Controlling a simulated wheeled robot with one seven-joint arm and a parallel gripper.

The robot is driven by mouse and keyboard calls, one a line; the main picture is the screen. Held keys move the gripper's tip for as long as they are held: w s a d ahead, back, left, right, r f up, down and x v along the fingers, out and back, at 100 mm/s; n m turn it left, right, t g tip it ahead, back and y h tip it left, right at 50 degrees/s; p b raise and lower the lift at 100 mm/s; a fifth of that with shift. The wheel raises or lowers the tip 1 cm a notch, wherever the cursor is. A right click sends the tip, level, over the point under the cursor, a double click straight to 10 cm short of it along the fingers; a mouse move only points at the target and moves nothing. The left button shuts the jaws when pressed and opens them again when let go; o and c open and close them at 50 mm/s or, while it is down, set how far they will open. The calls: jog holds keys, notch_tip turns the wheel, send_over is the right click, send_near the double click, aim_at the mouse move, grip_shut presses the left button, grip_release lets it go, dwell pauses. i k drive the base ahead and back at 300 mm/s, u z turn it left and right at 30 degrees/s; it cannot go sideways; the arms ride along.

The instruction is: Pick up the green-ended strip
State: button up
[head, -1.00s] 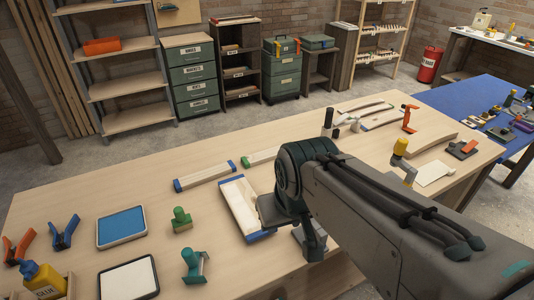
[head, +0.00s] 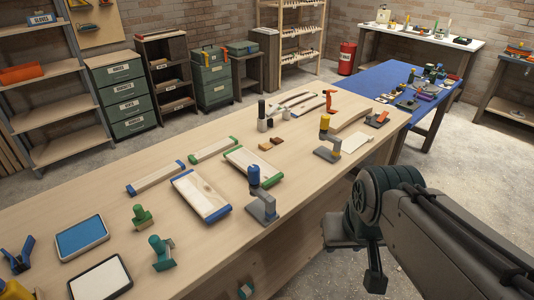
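The green-ended strip (head: 213,149) is a narrow pale wooden piece with a green cap at each end. It lies flat on the workbench (head: 320,190), to the right of a similar blue-ended strip (head: 155,178). A wider green-ended board (head: 249,167) lies just in front of it to the right. My gripper (head: 375,280) hangs beyond the bench's front edge at the right, over the floor and well apart from the strip. Its fingers are small and dark, so I cannot tell whether they are open.
A wide blue-ended board (head: 201,196) and a grey stand with a blue knob (head: 260,200) are near the strip. Two small brown blocks (head: 270,143) lie to its right. A blue-topped table (head: 400,85) stands beyond the bench. Concrete floor (head: 480,160) is clear at right.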

aim_at(201, 156)
jog(key=z, duration=0.4)
jog(key=k, duration=0.6)
jog(key=z, duration=0.5)
jog(key=i, duration=1.3)
jog(key=u, duration=1.3)
jog(key=i, duration=0.85)
jog(key=u, duration=1)
